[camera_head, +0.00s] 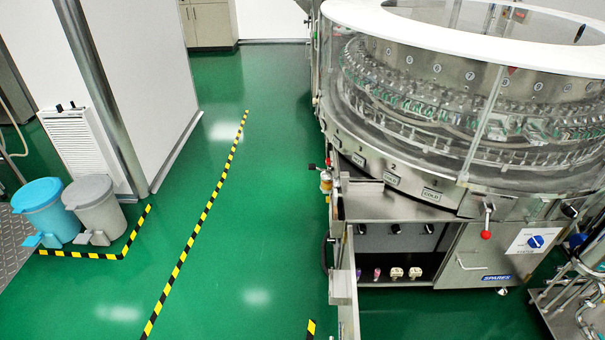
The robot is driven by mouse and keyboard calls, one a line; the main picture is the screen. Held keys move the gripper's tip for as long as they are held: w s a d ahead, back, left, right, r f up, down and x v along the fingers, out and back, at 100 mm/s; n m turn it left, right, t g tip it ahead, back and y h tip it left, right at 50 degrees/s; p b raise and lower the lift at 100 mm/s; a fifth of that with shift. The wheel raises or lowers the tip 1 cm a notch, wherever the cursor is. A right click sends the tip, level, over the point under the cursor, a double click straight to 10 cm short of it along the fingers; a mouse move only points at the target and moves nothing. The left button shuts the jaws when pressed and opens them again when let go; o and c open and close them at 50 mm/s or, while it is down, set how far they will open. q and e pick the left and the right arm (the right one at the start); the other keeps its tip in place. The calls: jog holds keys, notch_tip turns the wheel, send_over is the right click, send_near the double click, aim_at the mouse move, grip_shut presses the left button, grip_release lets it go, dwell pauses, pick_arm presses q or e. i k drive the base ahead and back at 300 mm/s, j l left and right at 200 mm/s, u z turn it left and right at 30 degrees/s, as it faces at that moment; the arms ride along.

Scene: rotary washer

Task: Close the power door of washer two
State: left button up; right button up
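A large round rotary washer (400,190) fills the right side, with a clear guard under a white ring top. In its lower steel base, a compartment (378,243) stands open, with several dark knobs above and several small plugs or sockets at its bottom. A narrow metal panel (344,285), seen nearly edge-on, stands out from the compartment's left side toward me. It looks like the open door. I cannot read a washer number. Neither of my grippers is in view.
A closed steel panel (475,262) with a handle is right of the compartment. A red-knobbed lever (486,233) sticks out above it. Pipework (575,295) stands at lower right. Blue (42,205) and grey (93,205) bins stand left. Green floor (255,250) is clear left of the washer.

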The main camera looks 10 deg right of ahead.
aim_at(348, 315)
jog(key=i+j+z, duration=0.15)
jog(key=j+z, duration=0.15)
jog(key=z, duration=0.15)
jog(key=i+j+z, duration=0.1)
jog(key=j+z, duration=0.2)
jog(key=z, duration=0.2)
jog(key=j+z, duration=0.45)
jog(key=i+l, duration=0.05)
jog(key=l, duration=0.05)
